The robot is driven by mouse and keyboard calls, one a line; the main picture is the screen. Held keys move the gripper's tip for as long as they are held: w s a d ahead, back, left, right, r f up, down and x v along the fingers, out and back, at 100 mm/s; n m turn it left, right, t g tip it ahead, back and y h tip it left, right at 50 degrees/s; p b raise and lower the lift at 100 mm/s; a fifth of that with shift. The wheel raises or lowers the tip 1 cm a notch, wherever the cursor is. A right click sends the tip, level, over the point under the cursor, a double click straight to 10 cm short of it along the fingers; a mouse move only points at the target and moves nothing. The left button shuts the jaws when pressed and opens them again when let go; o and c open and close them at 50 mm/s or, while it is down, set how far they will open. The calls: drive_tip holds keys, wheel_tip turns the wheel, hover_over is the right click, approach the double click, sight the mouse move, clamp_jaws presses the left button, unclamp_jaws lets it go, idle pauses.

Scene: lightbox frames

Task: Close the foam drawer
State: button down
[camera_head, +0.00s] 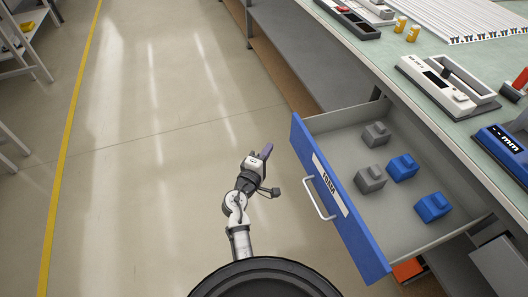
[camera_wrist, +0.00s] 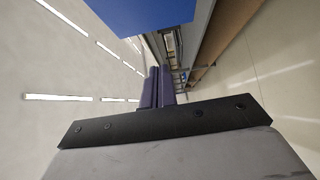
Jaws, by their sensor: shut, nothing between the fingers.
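The foam drawer (camera_head: 318,190) is pulled well out from the workbench in the head view. It has a blue front with a white "FOAM" label and a pale bar handle (camera_head: 318,200). Inside lie grey blocks (camera_head: 376,134) and blue blocks (camera_head: 402,168). My gripper (camera_head: 267,151) is to the left of the drawer front, apart from it, with its fingers shut and empty. In the wrist view my shut fingers (camera_wrist: 157,86) point away from the camera, and a blue surface (camera_wrist: 145,14), probably the drawer front, shows at the top.
The green workbench top (camera_head: 385,58) at the right carries white devices (camera_head: 445,85), yellow pieces (camera_head: 400,25) and a blue meter (camera_head: 500,150). A red-orange object (camera_head: 407,270) shows below the drawer. The floor (camera_head: 150,150) left of my arm is clear, with a yellow line.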

drive_tip(key=w+d+p, duration=0.2)
drive_tip(key=w+d, duration=0.4)
drive_tip(key=shift+w, duration=0.25)
drive_tip(key=shift+d, duration=0.2)
